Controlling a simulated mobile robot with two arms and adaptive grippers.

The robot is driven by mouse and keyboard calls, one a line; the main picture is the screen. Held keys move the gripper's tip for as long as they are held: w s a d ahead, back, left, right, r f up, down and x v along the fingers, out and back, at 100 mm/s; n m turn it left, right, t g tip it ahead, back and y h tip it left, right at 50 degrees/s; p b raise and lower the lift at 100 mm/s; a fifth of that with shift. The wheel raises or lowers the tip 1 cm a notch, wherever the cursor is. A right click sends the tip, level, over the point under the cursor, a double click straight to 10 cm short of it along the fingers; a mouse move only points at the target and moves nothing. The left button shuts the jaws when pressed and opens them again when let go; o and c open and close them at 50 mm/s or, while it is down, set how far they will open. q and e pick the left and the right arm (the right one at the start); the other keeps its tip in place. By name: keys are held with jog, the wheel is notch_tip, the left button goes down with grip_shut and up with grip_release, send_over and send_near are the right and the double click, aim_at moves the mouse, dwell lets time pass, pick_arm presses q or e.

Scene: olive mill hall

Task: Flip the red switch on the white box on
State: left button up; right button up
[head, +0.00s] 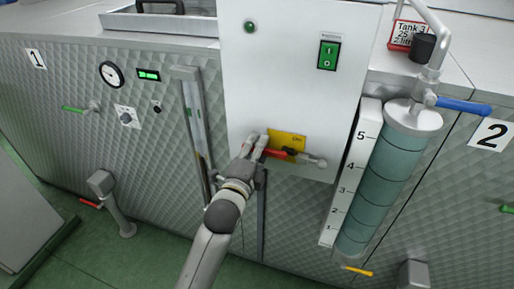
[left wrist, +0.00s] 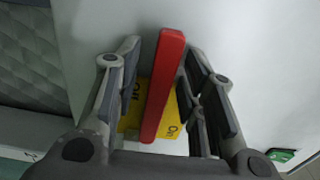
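The white box (head: 285,75) stands upright on the front of the machine in the head view. Low on it is a yellow plate (head: 291,138), part of it covered. The red switch (head: 275,154) is a bar in front of this plate. In the left wrist view the red switch (left wrist: 164,85) stands between the fingers of my left gripper (left wrist: 165,95), with the yellow plate (left wrist: 170,118) behind it. The fingers are open on both sides, with gaps to the bar. In the head view my left gripper (head: 257,146) is at the bar's left end. My right gripper is not in view.
A green rocker switch (head: 328,55) and a round green button (head: 249,27) are higher on the box. To the right is a tall gauge cylinder (head: 383,185) with a blue-handled valve (head: 462,106). A vertical metal slide (head: 193,115) is to the left.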

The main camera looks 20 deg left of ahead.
pick_arm(q)
grip_shut()
dwell(0.5)
